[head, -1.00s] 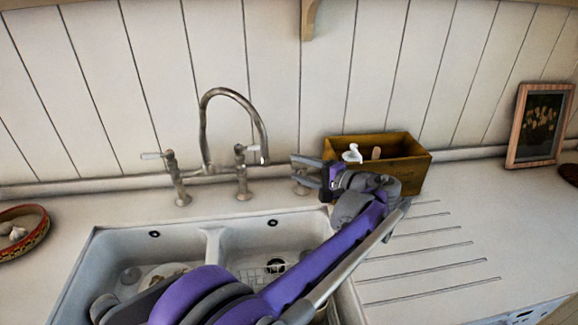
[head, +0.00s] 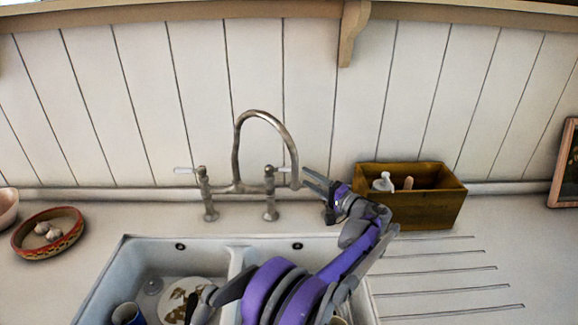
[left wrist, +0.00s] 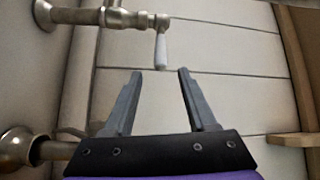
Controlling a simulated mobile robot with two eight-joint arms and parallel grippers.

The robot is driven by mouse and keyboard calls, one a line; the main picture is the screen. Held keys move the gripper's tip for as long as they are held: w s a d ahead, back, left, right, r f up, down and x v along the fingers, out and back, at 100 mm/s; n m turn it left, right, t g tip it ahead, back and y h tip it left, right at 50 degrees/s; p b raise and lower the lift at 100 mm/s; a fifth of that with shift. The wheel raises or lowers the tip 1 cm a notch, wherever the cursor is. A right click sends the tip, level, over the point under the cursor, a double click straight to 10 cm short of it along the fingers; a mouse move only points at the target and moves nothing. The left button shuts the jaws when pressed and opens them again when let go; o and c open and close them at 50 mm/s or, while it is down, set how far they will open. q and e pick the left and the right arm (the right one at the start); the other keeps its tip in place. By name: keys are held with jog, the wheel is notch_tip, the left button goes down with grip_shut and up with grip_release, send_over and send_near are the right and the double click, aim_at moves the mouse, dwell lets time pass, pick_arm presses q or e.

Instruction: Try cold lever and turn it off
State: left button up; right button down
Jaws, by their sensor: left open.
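A metal bridge tap (head: 237,150) with a curved spout stands behind the sink. Its left lever (head: 184,170) has a white handle pointing left. Its right lever (head: 283,169) points right, partly confused with the spout end; I take it as the cold one, though no marking is readable. In the left wrist view the white lever handle (left wrist: 161,50) lies just ahead of the fingertips, near the middle of the gap. My left gripper (head: 304,178) is open and empty, just right of the tap, apart from the lever; it also shows in the left wrist view (left wrist: 160,72).
A double sink (head: 125,265) holds a plate and a mug. A wooden box (head: 430,205) with a white bottle stands right of my gripper. A bowl of garlic (head: 65,240) is at the left. Another metal fitting (left wrist: 18,148) is close beside my gripper in the wrist view.

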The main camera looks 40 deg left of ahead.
aim_at(280, 170)
pick_arm(q)
jog(key=a+r+p, duration=0.1)
jog(key=a, duration=0.9)
jog(key=shift+w, duration=0.4)
jog(key=shift+d, duration=0.1)
grip_shut()
dwell(0.7)
